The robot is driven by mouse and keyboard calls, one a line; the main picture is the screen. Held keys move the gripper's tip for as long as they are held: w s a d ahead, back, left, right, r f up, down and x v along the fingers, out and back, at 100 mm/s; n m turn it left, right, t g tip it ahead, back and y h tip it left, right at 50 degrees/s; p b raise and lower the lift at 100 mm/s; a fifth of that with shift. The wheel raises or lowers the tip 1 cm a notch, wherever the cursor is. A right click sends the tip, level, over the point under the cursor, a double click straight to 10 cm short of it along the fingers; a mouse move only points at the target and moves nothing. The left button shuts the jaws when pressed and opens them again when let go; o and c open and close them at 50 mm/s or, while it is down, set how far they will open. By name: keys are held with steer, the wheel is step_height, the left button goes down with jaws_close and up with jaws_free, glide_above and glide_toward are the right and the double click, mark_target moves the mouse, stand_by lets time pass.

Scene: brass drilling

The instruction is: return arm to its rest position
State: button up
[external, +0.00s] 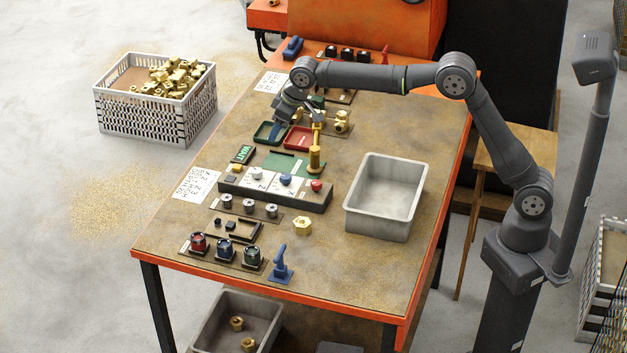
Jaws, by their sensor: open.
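My arm reaches from its base at the right, across the far part of the workbench (390,270). My gripper (277,130) hangs at the far left of the bench, above or beside a green tray (262,138). Its jaws are small in this view, and I see nothing held between them. A red tray (299,139) is just right of it, with a brass-coloured upright fixture (315,158) near its front. My forearm passes over the back of the bench and hides part of what lies behind it.
A grey bin (385,196) stands on the bench's right. A switch panel (275,190), a brass nut (302,225) and coloured cups (225,249) stand in front. A white crate of brass parts (155,97) is on the floor at left. The bench's near right is clear.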

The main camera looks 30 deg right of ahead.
mark_target(259, 170)
steer(key=shift+s+d+r, duration=0.1)
steer(key=shift+r, duration=0.25)
steer(key=shift+f, duration=0.1)
steer(key=x, duration=1.7)
steer(key=shift+f, duration=0.1)
